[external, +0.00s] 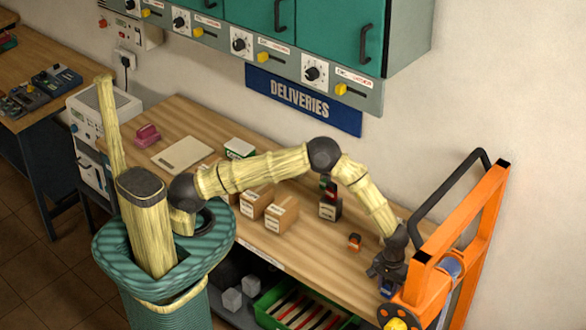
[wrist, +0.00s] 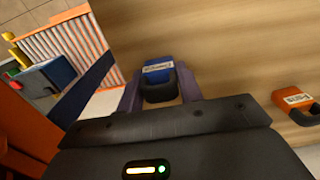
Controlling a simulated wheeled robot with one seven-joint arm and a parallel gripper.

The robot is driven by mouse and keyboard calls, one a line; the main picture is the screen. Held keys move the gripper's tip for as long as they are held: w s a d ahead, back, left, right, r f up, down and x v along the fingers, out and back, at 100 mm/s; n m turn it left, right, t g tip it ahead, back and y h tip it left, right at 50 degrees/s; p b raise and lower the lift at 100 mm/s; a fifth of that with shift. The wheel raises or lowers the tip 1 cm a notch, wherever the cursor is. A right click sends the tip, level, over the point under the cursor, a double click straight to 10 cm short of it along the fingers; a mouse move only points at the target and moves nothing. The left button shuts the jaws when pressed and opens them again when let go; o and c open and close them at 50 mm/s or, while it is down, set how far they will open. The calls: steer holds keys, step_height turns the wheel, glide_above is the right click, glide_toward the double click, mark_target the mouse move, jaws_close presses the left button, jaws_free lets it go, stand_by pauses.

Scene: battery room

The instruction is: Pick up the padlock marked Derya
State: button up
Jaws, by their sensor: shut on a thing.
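A blue padlock (wrist: 157,70) with a white label and a dark shackle sits between the two fingers of my gripper (wrist: 160,90) in the wrist view. The label's writing is too small to read surely. My gripper is shut on this padlock. In the external view my gripper (external: 386,278) points down at the table's right end, with a bit of the blue padlock (external: 387,291) showing under it. I cannot tell whether the padlock touches the tabletop. An orange padlock (wrist: 294,101) with a blurred white label lies to the right; it also shows in the external view (external: 354,241).
An orange frame (external: 480,225) with a black handle stands close to the right of my gripper. Cardboard boxes (external: 281,214) and a dark item (external: 330,205) stand on the wooden table (external: 305,255). Green cabinets (external: 300,30) hang above. The tabletop around the orange padlock is clear.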

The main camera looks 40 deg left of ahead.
mark_target(389, 281)
step_height(389, 281, up, 10)
steer(key=b, duration=0.3)
